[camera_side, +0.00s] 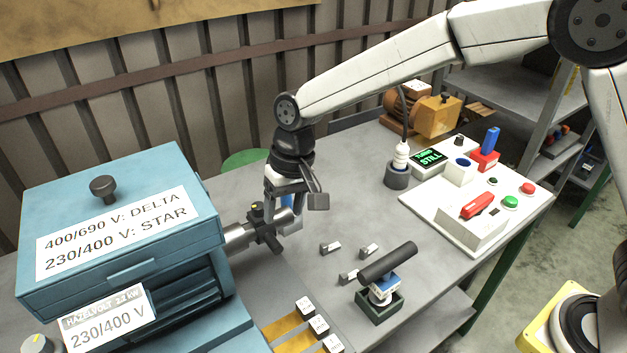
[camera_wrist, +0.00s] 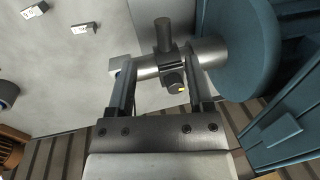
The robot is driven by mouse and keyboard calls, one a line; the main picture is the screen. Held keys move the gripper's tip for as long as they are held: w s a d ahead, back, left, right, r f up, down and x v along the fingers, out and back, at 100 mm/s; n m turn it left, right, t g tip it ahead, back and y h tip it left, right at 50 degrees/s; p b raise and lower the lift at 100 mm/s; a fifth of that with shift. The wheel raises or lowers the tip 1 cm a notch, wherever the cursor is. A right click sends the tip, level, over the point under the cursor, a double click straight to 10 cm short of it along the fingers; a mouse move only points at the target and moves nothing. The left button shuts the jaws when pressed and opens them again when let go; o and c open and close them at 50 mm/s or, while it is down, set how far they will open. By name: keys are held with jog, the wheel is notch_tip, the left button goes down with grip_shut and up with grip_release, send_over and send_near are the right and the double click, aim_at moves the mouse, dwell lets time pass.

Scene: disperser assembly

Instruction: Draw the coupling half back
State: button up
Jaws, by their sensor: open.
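The dark coupling half (camera_side: 259,226) sits on the steel shaft (camera_side: 237,238) that sticks out of the blue motor (camera_side: 120,240) in the side view. It has a bar handle and a small yellow mark. In the wrist view the coupling half (camera_wrist: 166,40) lies between the two fingers of my gripper (camera_wrist: 158,75), with the shaft (camera_wrist: 212,52) running right into the motor's round blue face (camera_wrist: 238,50). My gripper (camera_side: 283,218) is open and points down at the shaft's free end. I cannot tell whether either finger touches the coupling.
Several small metal blocks (camera_side: 331,248) lie on the grey table to the right. A black-handled tool (camera_side: 388,264) stands in a green holder (camera_side: 380,306) near the front. A white panel (camera_side: 466,247) with buttons and a red-handled device is farther right. Labelled blocks (camera_side: 318,325) sit at the front edge.

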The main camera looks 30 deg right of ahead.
aim_at(277, 244)
jog(key=shift+a, duration=0.2)
jog(key=shift+a+f, duration=0.25)
jog(key=shift+f, duration=1.05)
jog(key=shift+a+f, duration=0.25)
jog(key=shift+f, duration=1)
jog(key=shift+a+f, duration=0.25)
jog(key=shift+f, duration=1.05)
grip_shut()
